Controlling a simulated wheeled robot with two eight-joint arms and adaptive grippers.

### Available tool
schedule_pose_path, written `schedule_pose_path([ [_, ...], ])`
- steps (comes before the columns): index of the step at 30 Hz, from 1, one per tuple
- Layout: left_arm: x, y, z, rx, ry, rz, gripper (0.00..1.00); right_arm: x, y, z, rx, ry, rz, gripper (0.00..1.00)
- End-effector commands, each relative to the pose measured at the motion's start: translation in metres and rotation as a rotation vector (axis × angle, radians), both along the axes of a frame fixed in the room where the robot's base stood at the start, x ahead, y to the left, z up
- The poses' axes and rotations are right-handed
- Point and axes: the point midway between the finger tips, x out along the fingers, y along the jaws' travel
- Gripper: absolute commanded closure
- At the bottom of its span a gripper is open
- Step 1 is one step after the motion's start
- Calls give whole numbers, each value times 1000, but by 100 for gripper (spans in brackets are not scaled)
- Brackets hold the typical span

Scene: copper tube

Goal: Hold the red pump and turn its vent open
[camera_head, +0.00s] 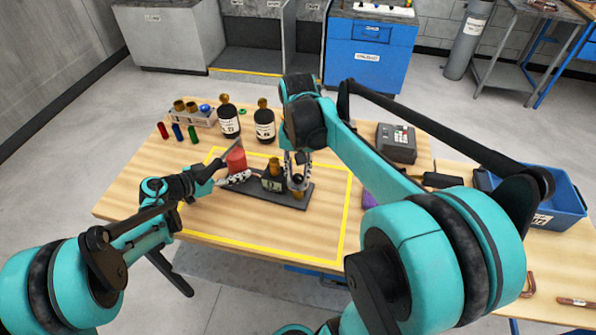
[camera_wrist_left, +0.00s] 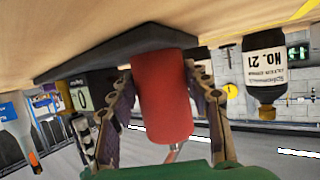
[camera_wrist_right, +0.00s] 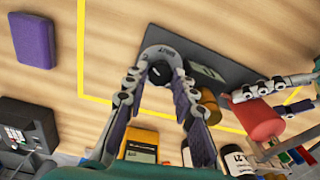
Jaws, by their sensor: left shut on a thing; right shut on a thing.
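The red pump (camera_head: 236,158) is a red cylinder at the left end of a dark base plate (camera_head: 256,195). My left gripper (camera_head: 235,170) is shut on it. In the left wrist view, which is upside down, the red cylinder (camera_wrist_left: 163,95) sits between both fingers. My right gripper (camera_head: 297,165) is above the right end of the plate. In the right wrist view its fingers (camera_wrist_right: 157,88) are around a grey round fitting with a small label and a dark centre, the vent (camera_wrist_right: 161,52). The vent's exact turn is hard to tell.
A small display block (camera_head: 272,182) and a brass piece (camera_head: 274,166) stand between my grippers. Two dark bottles (camera_head: 264,125) and a rack (camera_head: 191,115) are at the back. A grey device (camera_head: 396,143) is at the right. The yellow-framed front table area is clear.

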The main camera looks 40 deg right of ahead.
Motion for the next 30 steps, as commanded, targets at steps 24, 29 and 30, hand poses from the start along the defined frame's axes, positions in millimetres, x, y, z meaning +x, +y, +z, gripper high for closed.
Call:
schedule_pose_path([
  [24,0,0,0,-1,1,-1,100,0,0,27,0,0,-2,53],
  [29,0,0,0,-1,1,-1,100,0,0,63,0,0,-1,53],
  [30,0,0,0,-1,1,-1,100,0,0,71,0,0,-1,53],
])
